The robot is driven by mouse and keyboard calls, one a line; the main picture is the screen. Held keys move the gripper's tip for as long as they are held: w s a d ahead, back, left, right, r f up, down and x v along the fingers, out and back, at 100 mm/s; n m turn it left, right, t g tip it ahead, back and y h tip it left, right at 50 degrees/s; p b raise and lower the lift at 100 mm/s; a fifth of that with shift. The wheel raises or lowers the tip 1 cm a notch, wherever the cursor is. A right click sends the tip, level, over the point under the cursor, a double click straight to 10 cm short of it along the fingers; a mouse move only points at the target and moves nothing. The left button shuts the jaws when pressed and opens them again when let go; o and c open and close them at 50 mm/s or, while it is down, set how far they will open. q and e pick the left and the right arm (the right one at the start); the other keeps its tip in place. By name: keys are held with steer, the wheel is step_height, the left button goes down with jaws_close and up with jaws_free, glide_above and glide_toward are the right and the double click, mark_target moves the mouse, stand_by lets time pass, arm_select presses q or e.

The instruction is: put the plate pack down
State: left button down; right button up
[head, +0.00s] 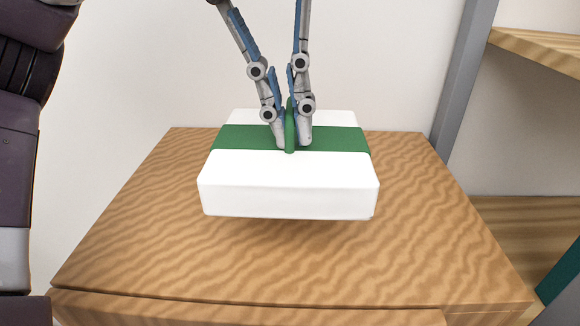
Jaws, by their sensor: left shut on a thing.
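The plate pack (290,190) is a white box with rounded edges and a green band (235,138) across its top. A green handle (290,148) stands up from the middle of the band. My left gripper (291,140) comes down from the top of the head view and is shut on this handle. The pack is level and over the wooden cabinet top (250,270). A shadow shows below its front edge; I cannot tell whether its underside touches the wood. My right gripper is not in view.
A grey upright post (462,75) and wooden shelves (545,48) stand to the right of the cabinet. A pale wall (150,70) is behind it. The cabinet top is bare in front of the pack and on both sides.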

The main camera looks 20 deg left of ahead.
mark_target(289, 163)
arm_select(q)
step_height(289, 163, down, 5)
steer(key=shift+s+f, duration=0.1)
steer(key=shift+s, duration=0.05)
steer(key=shift+f, duration=0.5)
steer(key=c, duration=2.6)
jaws_free()
steer(key=shift+f, duration=0.1)
steer(key=o, duration=0.5)
steer(key=r, duration=0.4)
steer(key=a+r, duration=0.1)
steer(key=r, duration=0.3)
steer(key=a+r, duration=0.1)
steer(key=r, duration=0.3)
steer(key=shift+s+a, duration=0.1)
steer(key=shift+s, duration=0.2)
